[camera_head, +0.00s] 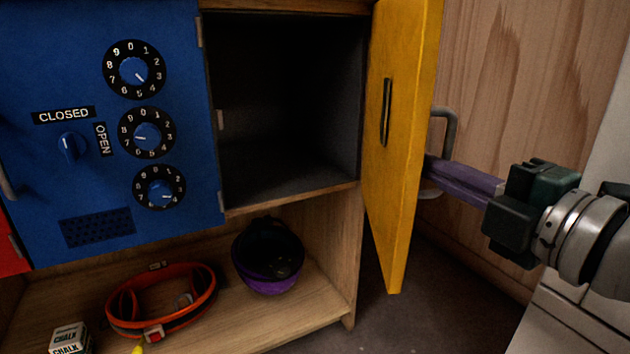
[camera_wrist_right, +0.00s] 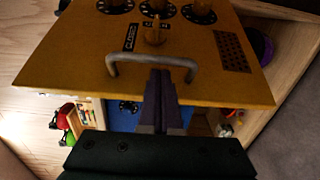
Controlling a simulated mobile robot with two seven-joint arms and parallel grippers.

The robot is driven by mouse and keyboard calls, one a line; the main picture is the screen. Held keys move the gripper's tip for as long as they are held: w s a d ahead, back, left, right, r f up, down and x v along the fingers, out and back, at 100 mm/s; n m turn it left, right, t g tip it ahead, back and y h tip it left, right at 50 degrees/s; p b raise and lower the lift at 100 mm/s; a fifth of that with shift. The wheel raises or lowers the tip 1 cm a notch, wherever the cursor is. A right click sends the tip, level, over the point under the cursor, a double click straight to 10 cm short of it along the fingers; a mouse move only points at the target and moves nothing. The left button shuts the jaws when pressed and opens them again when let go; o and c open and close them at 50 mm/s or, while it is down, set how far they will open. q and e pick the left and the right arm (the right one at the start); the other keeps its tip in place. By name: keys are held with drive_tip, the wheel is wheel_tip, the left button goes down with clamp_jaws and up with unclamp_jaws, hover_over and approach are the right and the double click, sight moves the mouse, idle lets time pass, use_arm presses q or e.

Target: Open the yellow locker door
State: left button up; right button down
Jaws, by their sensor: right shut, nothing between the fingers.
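The yellow locker door (camera_head: 400,190) stands swung wide open, seen nearly edge-on in the head view, with the dark inside of its compartment (camera_head: 290,110) exposed and looking empty. A black slotted fitting (camera_head: 386,112) is on its inner face. Its grey outer handle (camera_head: 447,118) shows past the door's edge, and the whole bar shows in the right wrist view (camera_wrist_right: 122,62). My right gripper (camera_head: 432,170) is on the outer side, its purple fingers together with tips (camera_wrist_right: 162,74) at the handle. I cannot tell whether they touch it. My left gripper is out of view.
A blue locker door (camera_head: 190,235) with dials is closed at left. The wooden shelf (camera_head: 235,325) below holds an orange harness (camera_head: 160,325), a purple-and-black helmet (camera_head: 268,255) and a chalk box (camera_head: 70,338). A wooden wall (camera_head: 500,90) stands behind the door at right.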

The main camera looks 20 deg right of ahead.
drive_tip(key=shift+s+d, duration=0.15)
drive_tip(key=shift+d, duration=0.5)
drive_tip(key=shift+s+d, duration=0.15)
drive_tip(key=shift+d, duration=0.45)
